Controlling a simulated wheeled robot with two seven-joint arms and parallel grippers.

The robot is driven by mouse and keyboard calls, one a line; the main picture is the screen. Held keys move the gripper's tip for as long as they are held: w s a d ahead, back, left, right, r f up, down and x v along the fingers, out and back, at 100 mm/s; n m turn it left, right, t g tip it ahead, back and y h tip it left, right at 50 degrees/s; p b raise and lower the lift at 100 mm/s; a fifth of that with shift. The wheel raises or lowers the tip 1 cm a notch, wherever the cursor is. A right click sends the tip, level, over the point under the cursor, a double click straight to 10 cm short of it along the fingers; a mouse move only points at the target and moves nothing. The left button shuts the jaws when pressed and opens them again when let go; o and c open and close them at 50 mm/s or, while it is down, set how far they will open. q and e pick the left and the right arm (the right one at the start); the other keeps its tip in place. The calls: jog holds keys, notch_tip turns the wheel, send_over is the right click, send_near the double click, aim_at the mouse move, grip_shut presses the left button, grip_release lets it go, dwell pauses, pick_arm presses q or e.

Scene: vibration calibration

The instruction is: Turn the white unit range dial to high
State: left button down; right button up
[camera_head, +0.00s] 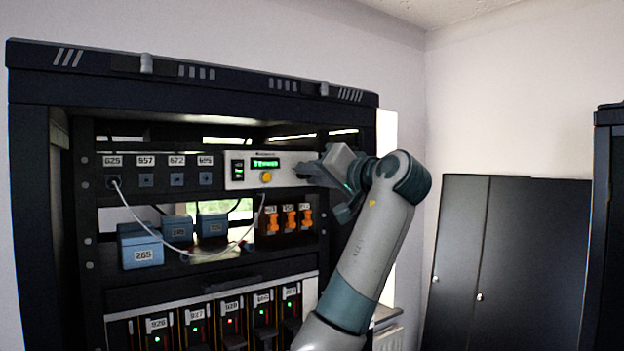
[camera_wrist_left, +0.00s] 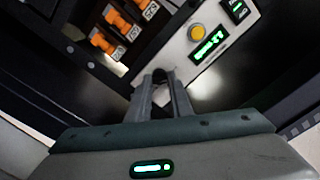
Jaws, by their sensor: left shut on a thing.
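The white unit (camera_head: 236,184) sits in the upper part of the dark rack, with a green-lit display (camera_head: 265,163) and a yellow button (camera_head: 267,177). It also shows tilted in the left wrist view (camera_wrist_left: 175,52), with its yellow button (camera_wrist_left: 197,33) above right of the fingers. My left gripper (camera_head: 316,169) is at the right end of this panel. In the wrist view its fingertips (camera_wrist_left: 160,77) are close together against the panel, shut on the range dial. The dial is mostly hidden by the fingers, and its setting cannot be read. My right gripper is not in view.
Left of the unit is a row of numbered sockets (camera_head: 147,180) with a white cable. Below are blue boxes (camera_head: 140,248), orange switches (camera_head: 290,219) and numbered modules with lights (camera_head: 232,322). Dark cabinets (camera_head: 510,260) stand at the right.

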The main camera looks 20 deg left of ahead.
pick_arm(q)
jog(key=m+b, duration=0.3)
jog(key=m, duration=0.3)
jog(key=m+b, duration=0.4)
jog(key=m, duration=0.2)
jog(key=m+b, duration=0.3)
jog(key=m, duration=0.3)
jog(key=shift+f, duration=0.25)
jog(key=m+b, duration=0.2)
jog(key=m, duration=0.2)
jog(key=shift+b, duration=0.3)
jog(key=c, duration=1.6)
grip_release()
jog(key=shift+d, duration=0.15)
